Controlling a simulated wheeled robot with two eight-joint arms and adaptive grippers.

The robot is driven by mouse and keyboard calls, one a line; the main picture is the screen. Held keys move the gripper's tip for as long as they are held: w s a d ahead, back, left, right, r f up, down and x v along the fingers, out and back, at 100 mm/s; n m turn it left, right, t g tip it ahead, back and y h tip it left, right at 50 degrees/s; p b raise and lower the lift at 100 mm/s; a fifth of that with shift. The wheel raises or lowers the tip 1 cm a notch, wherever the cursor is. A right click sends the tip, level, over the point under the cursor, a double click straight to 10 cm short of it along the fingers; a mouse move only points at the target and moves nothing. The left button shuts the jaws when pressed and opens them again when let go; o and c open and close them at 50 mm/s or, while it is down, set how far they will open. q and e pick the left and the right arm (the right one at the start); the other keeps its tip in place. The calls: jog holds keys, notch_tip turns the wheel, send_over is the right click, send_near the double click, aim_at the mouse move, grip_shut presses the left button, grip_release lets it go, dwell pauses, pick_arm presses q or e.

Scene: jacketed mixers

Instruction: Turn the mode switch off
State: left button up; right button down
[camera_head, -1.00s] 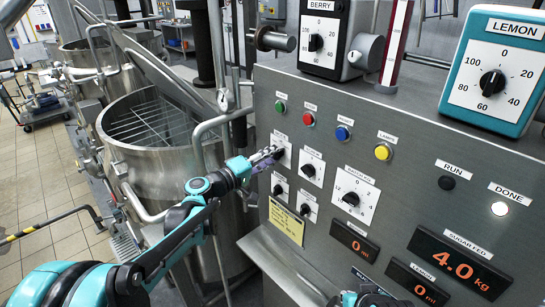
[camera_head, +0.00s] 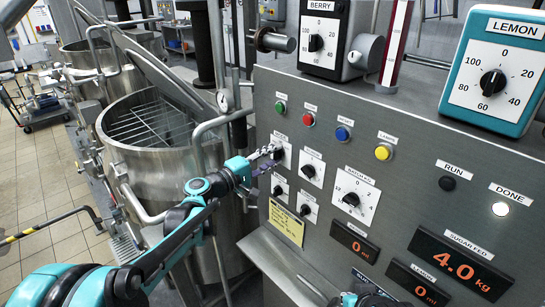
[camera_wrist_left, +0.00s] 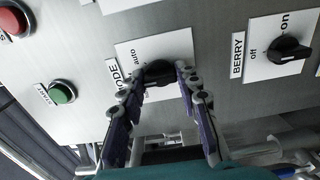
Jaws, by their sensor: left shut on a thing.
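The mode switch, a black knob (camera_wrist_left: 158,73) on a white plate marked "auto", shows in the left wrist view. The label beside it is partly hidden. In the head view its plate (camera_head: 285,146) is at the left edge of the grey panel. My left gripper (camera_head: 274,153) reaches it from the left. In the wrist view the gripper's fingers (camera_wrist_left: 161,80) are shut on the knob, one on each side. They hide part of the plate, so I cannot read the knob's setting. A small teal and black part of my right arm shows at the bottom edge of the head view.
The berry switch (camera_wrist_left: 290,50) is close beside the mode switch. A green button (camera_head: 280,107) and a red button (camera_head: 309,119) are above. Other knobs, including the batch knob (camera_head: 351,199), are close by. A steel mixer (camera_head: 150,150) stands left of the panel.

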pick_arm(q)
jog(key=o, duration=1.1)
jog(key=v, duration=1.2)
jog(key=shift+s, duration=0.1)
jog(key=s+d+f+m+g+y+b, duration=0.1)
jog(key=s+f+m+g+y+b, duration=0.45)
jog(key=s+f, duration=1.1)
jog(key=s+a+f+m+y+b, duration=0.1)
jog(key=s+a+f+y+b, duration=0.1)
jog(key=s+a+f, duration=0.1)
jog(key=s+a+f+m+y+b, duration=0.1)
jog(key=s+a+f+y+b, duration=0.1)
jog(key=f, duration=0.3)
jog(key=s+a+f+m+y+b, duration=0.1)
jog(key=s+a+f+y+b, duration=0.1)
jog(key=s+a+f+y, duration=0.1)
jog(key=shift+s+a+f+t+y, duration=0.25)
jog(key=shift+s+a+f, duration=0.3)
jog(key=shift+a, duration=0.25)
